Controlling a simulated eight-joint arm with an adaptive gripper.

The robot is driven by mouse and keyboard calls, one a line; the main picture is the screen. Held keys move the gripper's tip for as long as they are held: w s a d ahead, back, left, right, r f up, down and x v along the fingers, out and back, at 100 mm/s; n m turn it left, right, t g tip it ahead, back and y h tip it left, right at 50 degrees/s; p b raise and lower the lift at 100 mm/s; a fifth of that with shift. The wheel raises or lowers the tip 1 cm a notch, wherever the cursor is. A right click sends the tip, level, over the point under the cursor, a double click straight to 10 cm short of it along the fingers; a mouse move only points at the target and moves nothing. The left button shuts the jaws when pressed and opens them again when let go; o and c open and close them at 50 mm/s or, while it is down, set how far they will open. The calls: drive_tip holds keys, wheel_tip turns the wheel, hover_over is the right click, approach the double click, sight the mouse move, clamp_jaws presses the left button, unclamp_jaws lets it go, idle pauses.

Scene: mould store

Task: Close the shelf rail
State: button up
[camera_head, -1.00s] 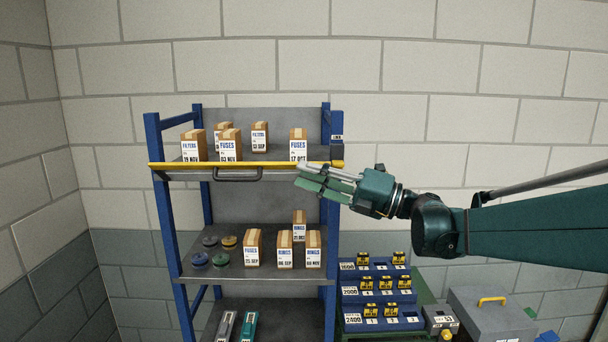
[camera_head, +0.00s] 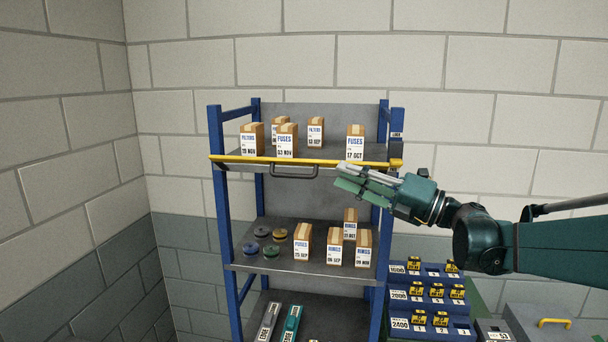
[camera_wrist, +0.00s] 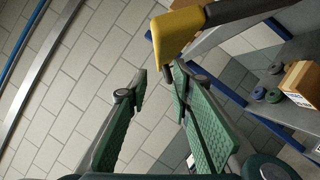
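The shelf rail (camera_head: 270,159) is a yellow bar along the front of the top shelf of a blue-framed rack, with a dark handle (camera_head: 294,174) hanging beneath it. Its right end is beside a dark block (camera_head: 395,150) on the right post. My gripper (camera_head: 338,177) is in front of the rack, just below the rail and right of the handle. In the wrist view my gripper (camera_wrist: 157,88) has its green-padded fingers apart, with nothing between them. The yellow rail (camera_wrist: 175,42) shows there just beyond the right finger; I cannot tell whether they touch.
Several boxes stand on the top shelf (camera_head: 325,156) behind the rail. The middle shelf (camera_head: 310,278) holds boxes and round discs. Blue stepped bins (camera_head: 400,309) stand at lower right, near a grey case (camera_head: 545,310). The wall left of the rack is clear.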

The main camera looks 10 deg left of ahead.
sight(302, 176)
drive_tip(key=shift+n, duration=0.3)
drive_tip(key=a, duration=0.2)
drive_tip(key=a+f, duration=0.1)
drive_tip(key=a, duration=0.2)
drive_tip(key=a+f+b, duration=0.1)
drive_tip(key=a, duration=0.2)
drive_tip(key=shift+s+f, duration=0.15)
drive_tip(key=shift+s, duration=0.25)
drive_tip(key=shift+d, duration=0.2)
drive_tip(key=shift+w+a, duration=0.1)
drive_tip(key=shift+p+x, duration=0.4)
drive_tip(key=shift+x, duration=3.4)
drive_tip(key=shift+c, duration=0.2)
clamp_jaws()
